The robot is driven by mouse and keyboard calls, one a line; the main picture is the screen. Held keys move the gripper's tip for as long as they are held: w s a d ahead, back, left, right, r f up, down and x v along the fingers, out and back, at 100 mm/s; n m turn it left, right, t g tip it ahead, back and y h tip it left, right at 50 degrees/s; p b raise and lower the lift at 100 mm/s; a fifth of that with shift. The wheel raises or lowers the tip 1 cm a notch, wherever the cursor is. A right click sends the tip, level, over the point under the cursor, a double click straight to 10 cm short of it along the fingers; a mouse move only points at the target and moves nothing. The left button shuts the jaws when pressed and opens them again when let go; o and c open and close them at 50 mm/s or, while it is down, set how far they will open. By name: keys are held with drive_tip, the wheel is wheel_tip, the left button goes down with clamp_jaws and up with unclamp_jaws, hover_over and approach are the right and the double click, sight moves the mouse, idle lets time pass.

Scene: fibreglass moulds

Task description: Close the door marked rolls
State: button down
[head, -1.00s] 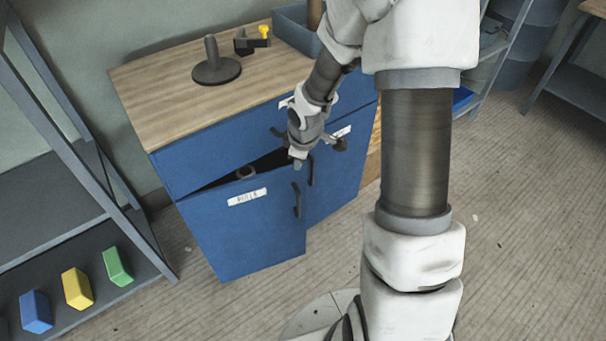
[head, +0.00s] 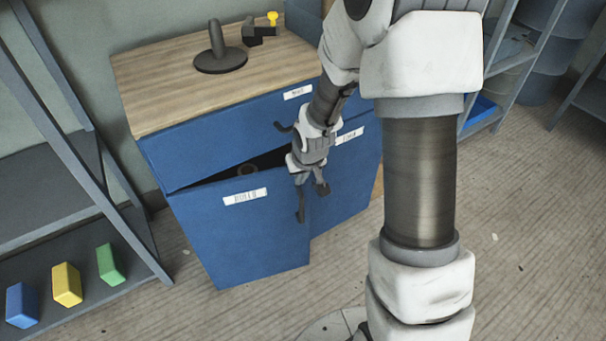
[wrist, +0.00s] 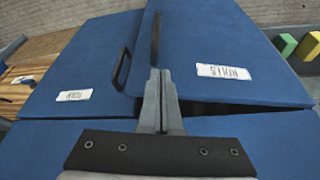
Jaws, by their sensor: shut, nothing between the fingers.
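The blue door marked rolls (head: 243,232) is the left door of the blue cabinet. It stands partly open, with a dark gap along its top edge. Its white label reads rolls and also shows in the wrist view (wrist: 224,72). Its dark vertical handle (head: 300,206) is on the right edge. My gripper (head: 310,188) is shut and empty, close to the upper right corner of this door. In the wrist view the fingertips (wrist: 161,75) lie over the door's upper edge by the handle; I cannot tell whether they touch it.
The right door (wrist: 85,75), with its own label and handle, looks closed. A drawer front (head: 230,137) lies above. The wooden top (head: 150,85) holds a dark post on a disc (head: 219,60). A grey shelf with coloured blocks (head: 67,284) stands at the left.

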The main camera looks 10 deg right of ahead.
drive_tip(key=w, duration=0.1)
drive_tip(key=w+f, duration=0.1)
drive_tip(key=w, duration=0.2)
drive_tip(key=shift+w+a+f+b, duration=0.15)
drive_tip(key=shift+w+f+b, duration=0.15)
drive_tip(key=shift+b, duration=0.05)
drive_tip(key=w+p, duration=0.1)
drive_tip(key=w+n+p, duration=0.1)
drive_tip(key=w, duration=0.1)
drive_tip(key=shift+w+a+r, duration=0.1)
drive_tip(key=shift+w+r, duration=0.05)
drive_tip(key=shift+w, duration=0.15)
drive_tip(key=shift+w+n+y, duration=0.3)
drive_tip(key=shift+w, duration=0.25)
